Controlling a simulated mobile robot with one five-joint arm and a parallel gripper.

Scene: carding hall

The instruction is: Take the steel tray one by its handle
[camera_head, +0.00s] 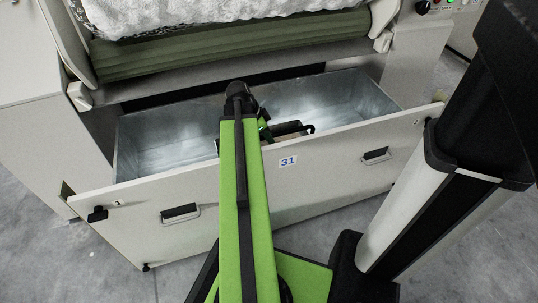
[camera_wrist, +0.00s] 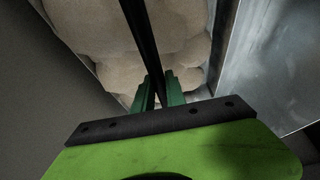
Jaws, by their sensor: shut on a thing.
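In the head view a galvanised steel tray (camera_head: 165,130), open at the top, sits behind a pale front panel (camera_head: 335,158) marked 31. A black bar handle (camera_head: 292,128) shows just behind the panel, partly hidden by my arm. My gripper (camera_head: 264,127) is at the left end of this handle, largely covered by my green arm. In the wrist view my gripper (camera_wrist: 159,78) has its two green fingers shut on a black bar (camera_wrist: 142,38). A bright steel surface (camera_wrist: 270,65) lies to the right. What the bar joins onto is hidden.
White fleece (camera_head: 200,12) and a green roller (camera_head: 230,48) lie above and behind the tray. The panel has two recessed handles, left (camera_head: 180,212) and right (camera_head: 376,155). Beige lumps (camera_wrist: 110,30) show beyond the fingers. Bare floor (camera_head: 60,265) lies in front at left.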

